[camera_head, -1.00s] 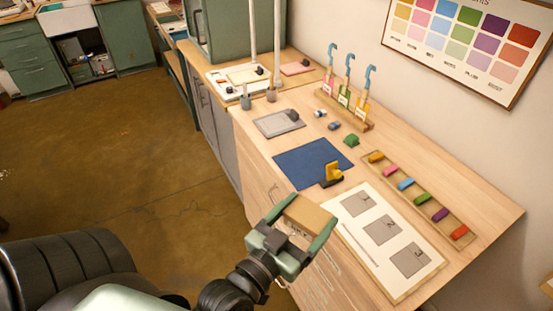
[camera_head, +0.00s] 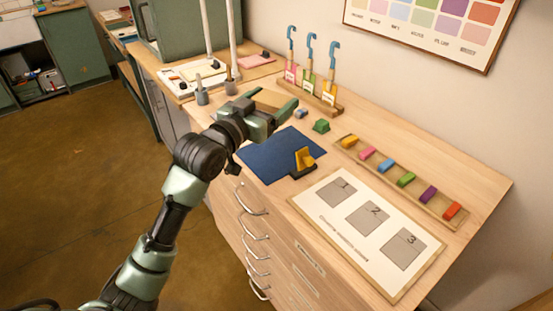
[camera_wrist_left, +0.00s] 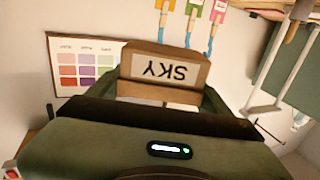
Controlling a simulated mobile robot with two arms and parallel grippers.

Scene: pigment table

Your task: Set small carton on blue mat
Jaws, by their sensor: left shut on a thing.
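My left gripper (camera_head: 276,108) is shut on the small carton (camera_head: 268,97), a brown box mostly hidden behind the gripper in the head view. In the left wrist view the carton (camera_wrist_left: 163,66) sits between the fingers, with a white label reading "SKY" upside down. The gripper holds it in the air above the back part of the table, by the far edge of the blue mat. The blue mat (camera_head: 268,160) lies flat on the wooden table, partly covered by my arm. My right gripper is not in view.
A yellow and black object (camera_head: 303,161) stands at the mat's right corner. A green block (camera_head: 321,126) lies behind the mat. A rack (camera_head: 318,100) with several hooked, tagged tools stands at the back. A tray of coloured blocks (camera_head: 427,198) and a numbered board (camera_head: 335,193) lie right.

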